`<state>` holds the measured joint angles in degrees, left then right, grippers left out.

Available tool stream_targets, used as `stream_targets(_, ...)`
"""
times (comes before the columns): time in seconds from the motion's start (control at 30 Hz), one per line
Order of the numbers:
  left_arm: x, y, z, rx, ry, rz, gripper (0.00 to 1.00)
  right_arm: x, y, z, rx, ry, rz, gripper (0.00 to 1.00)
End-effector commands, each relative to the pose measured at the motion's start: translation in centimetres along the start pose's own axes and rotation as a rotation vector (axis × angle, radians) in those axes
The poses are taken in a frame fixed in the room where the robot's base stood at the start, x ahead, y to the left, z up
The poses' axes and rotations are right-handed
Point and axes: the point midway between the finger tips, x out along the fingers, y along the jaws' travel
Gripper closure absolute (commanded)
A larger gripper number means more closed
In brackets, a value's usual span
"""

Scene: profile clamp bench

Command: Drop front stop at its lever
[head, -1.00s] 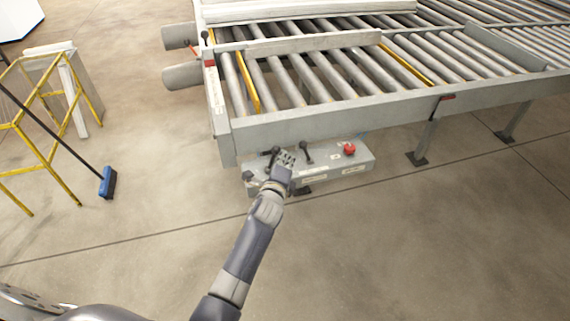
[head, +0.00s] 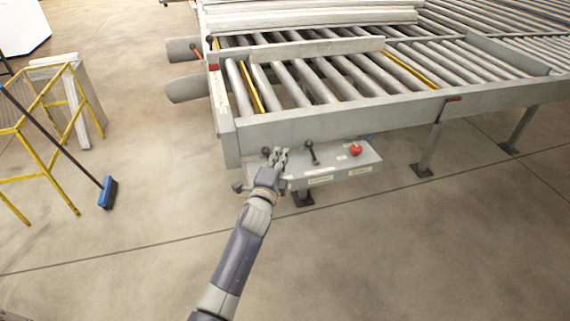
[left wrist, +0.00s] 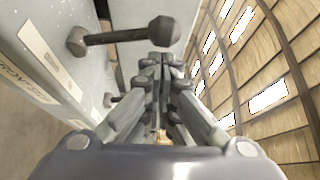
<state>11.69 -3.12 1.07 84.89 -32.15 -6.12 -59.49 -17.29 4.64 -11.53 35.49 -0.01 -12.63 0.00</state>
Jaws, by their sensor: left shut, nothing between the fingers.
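A grey control box (head: 335,172) hangs below the near end of the roller bench. It carries a middle black-knobbed lever (head: 312,153), a left lever (head: 266,150) and a red button (head: 355,149). Another dark knob (head: 238,187) sticks out at its left end. My left gripper (head: 279,154) is shut and empty, close beside the left lever. In the left wrist view, a dark lever with a round knob (left wrist: 164,30) lies just beyond the shut fingertips (left wrist: 161,58); I cannot tell whether they touch. The label texts are unreadable, and I cannot identify the front stop.
The roller bench (head: 330,122) fills the upper right, with yellow bars (head: 252,88) between rollers and legs (head: 428,148) below. A blue broom (head: 108,192) and yellow rack (head: 40,140) stand left. The floor in front is clear.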

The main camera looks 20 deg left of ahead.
Motion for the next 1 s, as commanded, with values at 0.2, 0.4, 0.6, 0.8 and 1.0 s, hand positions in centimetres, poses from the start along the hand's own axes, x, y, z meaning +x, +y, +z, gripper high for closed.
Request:
stream_targets(0.2,-0.6,-0.1,0.9,-0.08,0.0,-0.048,1.0,1.1,0.2,-0.1,0.0,0.002,0.002,0.6)
stream_targets(0.4,-0.8,-0.2,1.4,-0.079,0.0,-0.045,1.0,1.1,0.2,-0.1,0.0,0.002,0.002,0.6)
stream_targets(0.6,-0.9,-0.2,1.5,-0.078,0.0,-0.045,1.0,1.2,0.2,-0.1,0.001,0.003,0.002,0.6)
stream_targets(0.8,-0.9,-0.2,1.5,-0.078,0.0,-0.045,1.0,1.2,0.2,-0.1,0.001,0.003,0.002,0.6)
stream_targets(1.0,-0.9,-0.2,1.5,-0.078,0.0,-0.044,1.0,1.2,0.0,-0.1,0.003,0.004,0.0,0.6)
